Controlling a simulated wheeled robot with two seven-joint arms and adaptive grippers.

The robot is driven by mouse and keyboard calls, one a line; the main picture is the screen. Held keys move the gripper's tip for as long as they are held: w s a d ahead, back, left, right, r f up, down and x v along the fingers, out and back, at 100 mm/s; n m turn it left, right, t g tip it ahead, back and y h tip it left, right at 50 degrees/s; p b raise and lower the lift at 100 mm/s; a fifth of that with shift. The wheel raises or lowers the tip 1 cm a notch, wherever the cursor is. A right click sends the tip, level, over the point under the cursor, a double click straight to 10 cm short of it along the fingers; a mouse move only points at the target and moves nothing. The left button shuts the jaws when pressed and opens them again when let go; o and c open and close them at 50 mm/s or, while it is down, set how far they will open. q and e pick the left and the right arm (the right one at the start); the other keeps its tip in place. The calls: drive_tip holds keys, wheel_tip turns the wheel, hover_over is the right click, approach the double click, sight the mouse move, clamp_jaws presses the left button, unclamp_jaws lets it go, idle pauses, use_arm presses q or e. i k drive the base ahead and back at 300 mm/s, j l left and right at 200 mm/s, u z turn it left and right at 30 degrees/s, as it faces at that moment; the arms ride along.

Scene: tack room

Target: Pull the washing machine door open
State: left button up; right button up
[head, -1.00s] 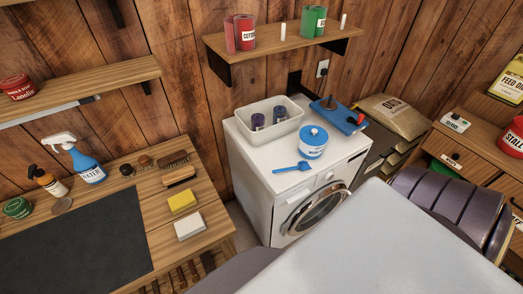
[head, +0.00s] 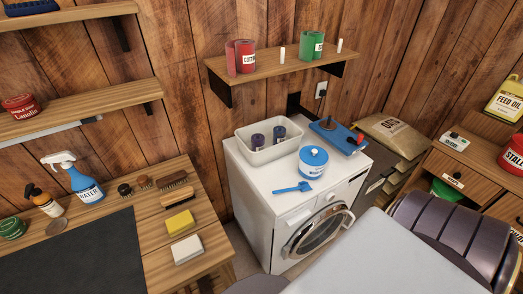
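The white washing machine (head: 256,205) stands against the wooden wall, in the middle of the head view. Its round front door (head: 318,232) has a silver rim and dark glass and looks shut. The lower right part of the door is hidden behind a large pale grey surface that is likely my own body. A dark ribbed arm part of mine shows at the right edge. Neither of my grippers shows, so I cannot tell their state.
On the machine's top are a cream bin (head: 270,153), a blue-lidded white tub (head: 313,162), a blue scoop (head: 292,188) and a blue tray (head: 337,136). A wooden bench (head: 185,222) stands left, a feed sack (head: 393,132) right. A narrow floor gap (head: 240,248) lies between bench and machine.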

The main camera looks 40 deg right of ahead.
sight(292, 251)
drive_tip(key=k+l+z, duration=0.1)
drive_tip(key=l, duration=1)
drive_tip(key=k+l+z, duration=0.1)
drive_tip(key=l, duration=0.95)
drive_tip(key=k+z, duration=0.25)
drive_tip(key=k+l+z, duration=0.25)
